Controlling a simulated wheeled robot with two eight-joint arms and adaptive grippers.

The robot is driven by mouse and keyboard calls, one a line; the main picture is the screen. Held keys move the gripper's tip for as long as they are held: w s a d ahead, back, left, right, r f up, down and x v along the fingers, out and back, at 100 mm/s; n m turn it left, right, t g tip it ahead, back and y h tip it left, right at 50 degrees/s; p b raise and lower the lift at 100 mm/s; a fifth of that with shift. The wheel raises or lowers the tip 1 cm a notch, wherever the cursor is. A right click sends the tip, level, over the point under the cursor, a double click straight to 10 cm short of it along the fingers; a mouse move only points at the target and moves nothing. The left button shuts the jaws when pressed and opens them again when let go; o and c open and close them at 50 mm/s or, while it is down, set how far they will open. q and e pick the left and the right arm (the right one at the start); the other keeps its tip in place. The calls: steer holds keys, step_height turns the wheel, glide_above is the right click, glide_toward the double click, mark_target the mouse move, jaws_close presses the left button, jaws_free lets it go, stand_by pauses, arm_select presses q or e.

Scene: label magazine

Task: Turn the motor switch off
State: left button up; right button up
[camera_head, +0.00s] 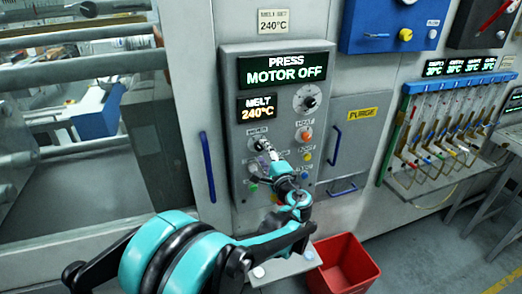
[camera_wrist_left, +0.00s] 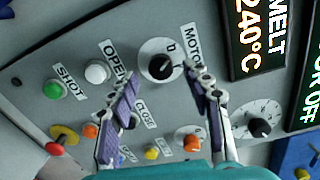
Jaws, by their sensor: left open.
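The motor switch (camera_wrist_left: 156,57) is a round dial with a black knob, under the "MOTOR" label on the grey control panel (camera_head: 235,187). The head view shows it at the panel's left, partly hidden by my left gripper (camera_head: 263,148). In the left wrist view my left gripper (camera_wrist_left: 161,77) is open, with one fingertip on each side of the knob's lower part. I cannot tell whether they touch it. The screen (camera_head: 286,70) above reads "PRESS MOTOR OFF". My right gripper is in neither view.
A red bin (camera_head: 343,262) stands below. Blue handles (camera_head: 208,166) stick out beside the panel.

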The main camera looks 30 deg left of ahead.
arm_select(q)
steer(key=v, duration=0.8)
steer(key=shift+s+d, duration=0.25)
steer(key=shift+d, duration=0.05)
steer(key=s+f+n+g+h+b, duration=0.3)
steer(key=s+f+n+h+b, duration=0.15)
steer(key=s+f, duration=0.6)
steer(key=s+d+f+n+g+h+b, duration=0.1)
steer(key=s+d+f+n+h+b, duration=0.3)
steer(key=s+d+f+h, duration=0.5)
steer(key=s+d+f+n, duration=0.1)
steer(key=d+f, duration=0.2)
steer(key=shift+s, duration=0.2)
steer(key=shift+d, duration=0.1)
stand_by(0.3)
